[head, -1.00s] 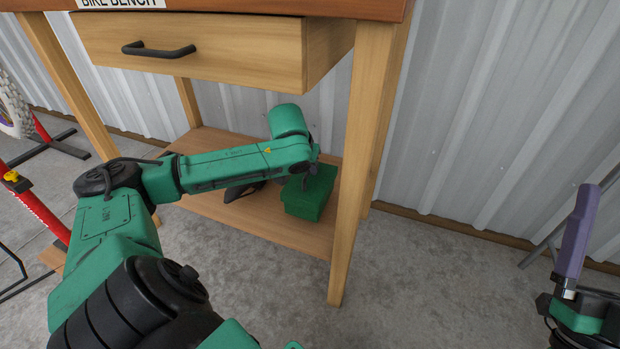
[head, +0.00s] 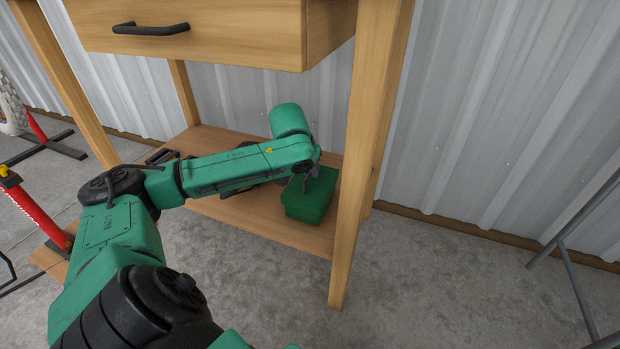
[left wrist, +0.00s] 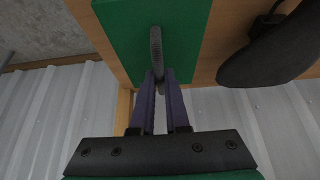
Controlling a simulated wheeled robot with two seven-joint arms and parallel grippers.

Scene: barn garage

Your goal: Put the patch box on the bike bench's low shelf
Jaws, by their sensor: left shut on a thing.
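The patch box (head: 308,203) is a green box with a grey handle on its lid. It is at the right end of the bike bench's low shelf (head: 262,220), beside the front right leg. It appears to sit on the wood, though any small gap beneath it cannot be told. My left gripper (head: 314,173) is at the top of the box, partly hidden by its own wrist. In the left wrist view its purple fingers (left wrist: 160,76) are closed around the handle (left wrist: 156,45) of the green box (left wrist: 118,32). My right gripper is out of view.
The bench's drawer (head: 190,30) overhangs the shelf, and its front right leg (head: 358,150) stands close to the box. A dark object (left wrist: 268,52) lies on the shelf near the box. A red stand (head: 38,215) is at left. Floor at right is mostly clear.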

